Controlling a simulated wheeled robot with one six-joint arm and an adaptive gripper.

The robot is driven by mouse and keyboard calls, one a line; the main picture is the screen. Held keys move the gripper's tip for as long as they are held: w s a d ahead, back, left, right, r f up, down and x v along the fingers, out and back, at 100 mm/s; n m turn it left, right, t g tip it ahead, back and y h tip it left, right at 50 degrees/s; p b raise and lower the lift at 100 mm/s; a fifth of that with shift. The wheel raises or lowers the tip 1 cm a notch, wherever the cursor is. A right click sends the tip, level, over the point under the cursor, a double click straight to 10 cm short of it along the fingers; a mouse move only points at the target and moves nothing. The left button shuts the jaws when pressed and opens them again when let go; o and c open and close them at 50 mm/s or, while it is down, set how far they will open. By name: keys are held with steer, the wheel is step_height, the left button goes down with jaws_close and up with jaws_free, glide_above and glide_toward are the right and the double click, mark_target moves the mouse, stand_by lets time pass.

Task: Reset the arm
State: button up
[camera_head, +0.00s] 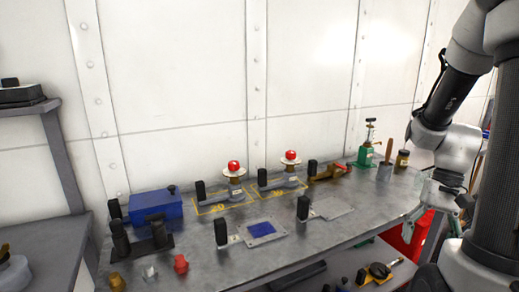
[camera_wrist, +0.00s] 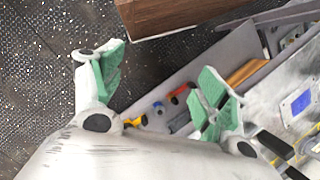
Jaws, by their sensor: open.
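My arm is at the right of the head view, folded beside its column. My gripper (camera_head: 424,208) hangs low near the right end of the grey workbench (camera_head: 285,262), partly blending with my arm. In the wrist view my gripper (camera_wrist: 160,84) is open, its two green-padded fingers wide apart with nothing between them. Beyond the fingers are the dark textured floor (camera_wrist: 50,95) and a lower shelf with small tools.
On the bench stand a blue box (camera_head: 156,205), two red-topped devices (camera_head: 235,168) (camera_head: 291,157), a green pump-like device (camera_head: 367,148) and a jar (camera_head: 402,160). A red bin (camera_head: 408,237) is below right. A brown wooden block (camera_wrist: 170,14) shows at the wrist view's top.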

steer(key=s+a+r+n+t+h, duration=0.1)
steer(key=a+r+n+t, duration=0.2)
steer(key=r, duration=0.4)
steer(key=s+a+r+n+t+h, duration=0.1)
steer(key=s+a+r+n+t, duration=0.1)
steer(key=r, duration=0.6)
steer(key=a+n+t, duration=0.1)
steer(key=a+t, duration=0.1)
steer(key=a, duration=0.1)
steer(key=shift+r+h, duration=0.25)
steer(key=shift+h, duration=0.15)
